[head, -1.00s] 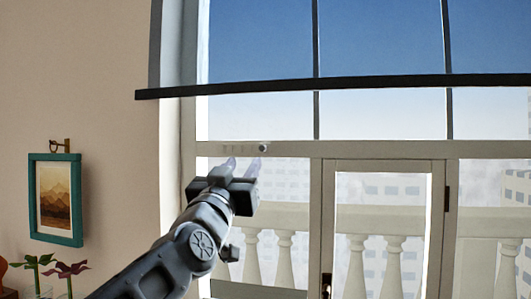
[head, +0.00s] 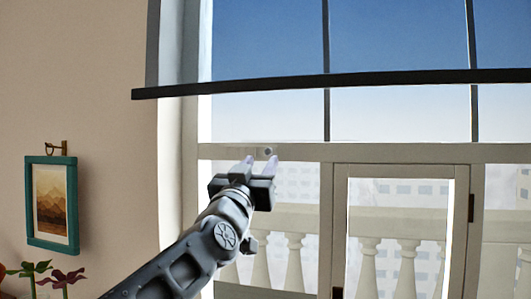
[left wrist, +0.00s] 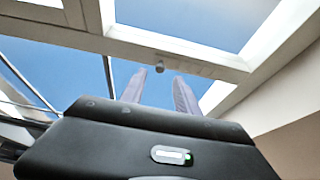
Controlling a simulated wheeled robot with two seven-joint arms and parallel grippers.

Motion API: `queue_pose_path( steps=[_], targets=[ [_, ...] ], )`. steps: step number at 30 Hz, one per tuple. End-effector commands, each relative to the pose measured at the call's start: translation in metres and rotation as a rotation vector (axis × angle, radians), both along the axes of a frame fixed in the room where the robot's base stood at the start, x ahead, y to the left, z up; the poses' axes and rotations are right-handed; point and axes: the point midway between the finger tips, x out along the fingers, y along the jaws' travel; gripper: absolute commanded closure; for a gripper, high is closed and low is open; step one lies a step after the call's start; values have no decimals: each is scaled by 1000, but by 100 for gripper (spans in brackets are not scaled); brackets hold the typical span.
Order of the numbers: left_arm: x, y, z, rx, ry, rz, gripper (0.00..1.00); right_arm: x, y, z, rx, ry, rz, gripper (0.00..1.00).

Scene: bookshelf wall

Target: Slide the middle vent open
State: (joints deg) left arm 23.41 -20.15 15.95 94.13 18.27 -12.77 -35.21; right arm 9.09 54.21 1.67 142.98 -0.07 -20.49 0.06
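The vent is a small pale strip (head: 254,154) on the white horizontal window bar, with a small round grey knob (head: 267,152). In the left wrist view the knob (left wrist: 159,67) shows just beyond and between the fingertips. My left gripper (head: 260,161) is open, with its two pale fingers pointing up at the bar. In the head view the knob lies between the tips, nearer the right one. I cannot tell whether the fingers touch it or reach around it. The left gripper (left wrist: 158,80) holds nothing that I can see. My right gripper is out of view.
A dark horizontal rail (head: 330,84) crosses the window above the bar. A white-framed glass door (head: 400,172) stands to the right. A teal-framed picture (head: 73,202) hangs on the left wall, with plants (head: 62,277) below it.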

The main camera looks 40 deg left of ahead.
Motion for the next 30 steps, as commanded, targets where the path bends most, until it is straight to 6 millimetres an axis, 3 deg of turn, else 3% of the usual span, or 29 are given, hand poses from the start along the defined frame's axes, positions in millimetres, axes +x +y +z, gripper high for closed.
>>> queue_pose_path(
  steps=[9,19,30],
  targets=[
    [39,14,18,-1,2,0,62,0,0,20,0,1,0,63],
    [42,15,18,1,0,0,62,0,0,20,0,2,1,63],
    [42,15,19,0,0,0,92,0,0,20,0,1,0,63]
  ],
)
